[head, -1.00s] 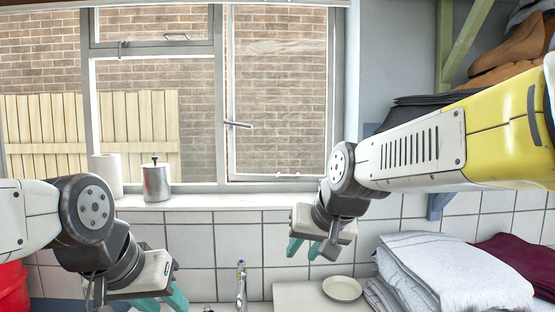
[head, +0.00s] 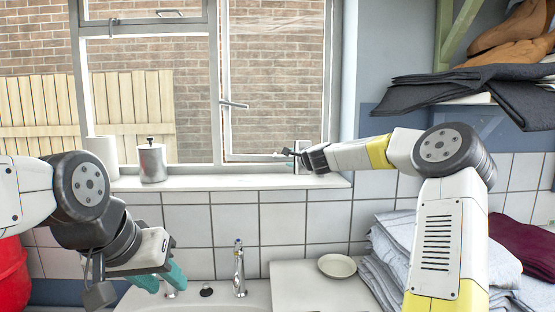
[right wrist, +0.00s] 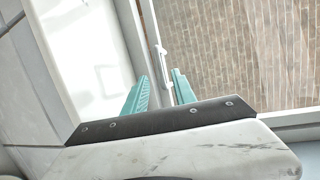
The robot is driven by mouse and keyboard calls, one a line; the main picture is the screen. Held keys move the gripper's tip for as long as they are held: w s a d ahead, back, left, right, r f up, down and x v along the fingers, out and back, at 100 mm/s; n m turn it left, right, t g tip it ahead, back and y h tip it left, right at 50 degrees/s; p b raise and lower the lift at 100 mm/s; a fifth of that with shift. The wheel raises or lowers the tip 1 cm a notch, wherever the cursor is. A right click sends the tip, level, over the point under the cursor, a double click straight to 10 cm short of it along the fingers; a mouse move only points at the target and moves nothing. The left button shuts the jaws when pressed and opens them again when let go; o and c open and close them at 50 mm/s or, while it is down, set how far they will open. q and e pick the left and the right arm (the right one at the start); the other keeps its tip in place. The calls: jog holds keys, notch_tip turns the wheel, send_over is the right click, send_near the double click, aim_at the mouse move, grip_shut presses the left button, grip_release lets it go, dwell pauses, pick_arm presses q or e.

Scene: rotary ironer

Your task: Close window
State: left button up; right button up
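The window (head: 275,80) has a white-grey frame and a right-hand casement with a lever handle (head: 234,105) on its left side. I cannot tell clearly how far the casement stands open. A thin white stay bar (right wrist: 161,50) at the bottom of the window shows in the right wrist view, just ahead of my right fingertips. My left gripper (head: 164,278) is open and empty over the sink area, away from the window.
A metal canister (head: 152,162) and a white roll (head: 103,155) stand on the sill (head: 230,182) at the left. Below are a tap (head: 239,268) and a pale dish (head: 337,266). Folded cloths (head: 400,240) lie at the right, beneath a shelf of dark fabric (head: 460,85).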

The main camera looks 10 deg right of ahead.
aim_at(284, 157)
jog(key=x, duration=0.7)
jog(key=shift+w+a+f, duration=0.1)
jog(key=shift+w+a, duration=0.05)
jog(key=shift+w, duration=0.15)
grip_shut()
dwell(1.2)
